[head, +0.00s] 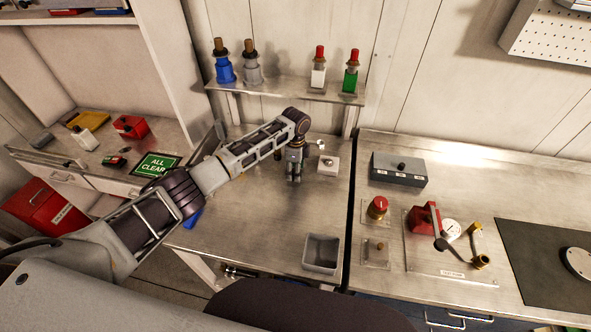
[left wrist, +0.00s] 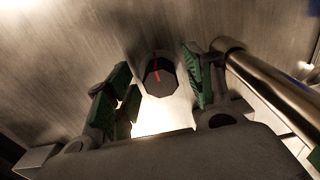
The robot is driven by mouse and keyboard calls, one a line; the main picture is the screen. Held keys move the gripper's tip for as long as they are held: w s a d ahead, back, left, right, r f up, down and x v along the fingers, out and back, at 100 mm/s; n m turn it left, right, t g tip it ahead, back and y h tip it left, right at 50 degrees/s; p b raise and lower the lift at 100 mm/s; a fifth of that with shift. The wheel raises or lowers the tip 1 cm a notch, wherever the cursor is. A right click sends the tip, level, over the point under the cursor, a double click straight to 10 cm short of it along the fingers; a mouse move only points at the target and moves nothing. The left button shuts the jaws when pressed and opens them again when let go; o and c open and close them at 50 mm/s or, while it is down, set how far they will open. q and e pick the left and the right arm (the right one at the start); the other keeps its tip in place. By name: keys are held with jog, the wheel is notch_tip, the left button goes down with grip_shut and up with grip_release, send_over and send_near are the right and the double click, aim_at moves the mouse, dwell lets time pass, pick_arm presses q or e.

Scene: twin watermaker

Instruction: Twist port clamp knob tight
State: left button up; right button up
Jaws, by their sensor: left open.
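A dark faceted knob (left wrist: 160,76) with a red line across its face shows in the left wrist view, ahead of and between my left gripper's fingers. Bare surface shows on both sides of it, and the fingers stand apart from it. My left gripper (head: 294,170) is open, with green pads, and points down over the left bench in the head view; its fingers also show in the left wrist view (left wrist: 155,88). The knob cannot be made out in the head view, where the gripper may hide it. My right gripper is not in view.
A small white box (head: 328,165) with a knob stands just right of the gripper. A metal bar (left wrist: 270,82) lies close to the right finger. A grey bin (head: 321,254) sits at the bench front. A shelf (head: 285,90) with several bottles is behind.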

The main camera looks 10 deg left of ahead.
pick_arm(q)
notch_tip(320, 180, up, 12)
dwell(0.7)
dwell(0.6)
